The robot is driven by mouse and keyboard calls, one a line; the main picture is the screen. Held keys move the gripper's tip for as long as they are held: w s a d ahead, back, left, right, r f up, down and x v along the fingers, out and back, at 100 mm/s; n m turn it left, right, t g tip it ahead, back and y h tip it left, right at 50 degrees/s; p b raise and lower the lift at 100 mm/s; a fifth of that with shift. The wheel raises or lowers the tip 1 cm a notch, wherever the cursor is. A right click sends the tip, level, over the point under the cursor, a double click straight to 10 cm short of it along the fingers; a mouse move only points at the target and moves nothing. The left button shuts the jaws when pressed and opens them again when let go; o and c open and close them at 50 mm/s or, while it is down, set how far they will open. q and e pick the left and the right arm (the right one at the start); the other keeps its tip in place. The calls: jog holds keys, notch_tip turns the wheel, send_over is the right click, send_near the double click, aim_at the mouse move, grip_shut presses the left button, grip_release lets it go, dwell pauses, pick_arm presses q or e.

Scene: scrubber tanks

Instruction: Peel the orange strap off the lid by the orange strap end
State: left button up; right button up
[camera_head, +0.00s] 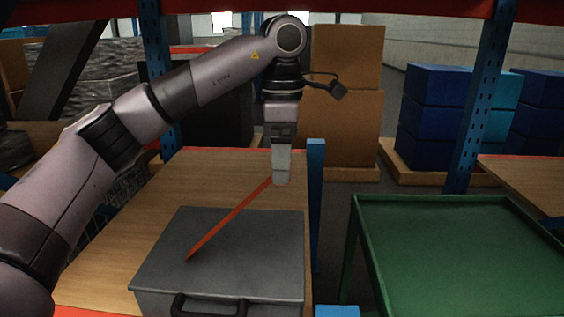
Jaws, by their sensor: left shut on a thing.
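The orange strap (228,218) rises at a slant from the lid (250,253) of a grey box on the wooden table. Its lower end meets the lid's left part, and its upper end is at my left gripper (281,180). My left gripper points down above the lid's far right corner and is shut on the strap end, which the fingers hide. The lid looks flat and closed, with a dark handle (209,304) at its front. My right gripper is out of view.
A green tray table (460,250) stands to the right, its top empty. A blue post (316,200) rises beside the wooden table's (150,215) right edge. Cardboard boxes (345,110) and blue crates (435,115) stand behind. Blue rack uprights (480,100) flank the area.

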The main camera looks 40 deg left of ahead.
pick_arm(q)
jog(key=shift+r, duration=0.3)
jog(key=shift+s+a+r+p, duration=0.25)
jog(key=shift+a+r+p, duration=0.25)
jog(key=shift+p, duration=0.5)
jog(key=shift+r, duration=0.2)
jog(key=shift+s+a+r+p, duration=0.25)
jog(key=shift+r+p, duration=0.1)
jog(key=shift+r, duration=0.15)
jog(key=shift+r, duration=0.1)
jog(key=s+a+r, duration=0.1)
jog(key=s+a, duration=0.2)
jog(key=a, duration=0.3)
jog(key=shift+s+r, duration=0.35)
jog(key=shift+a, duration=0.1)
jog(key=s+a+r, duration=0.1)
jog(key=s+a, duration=0.2)
jog(key=a, duration=0.3)
jog(key=shift+s+r, duration=0.35)
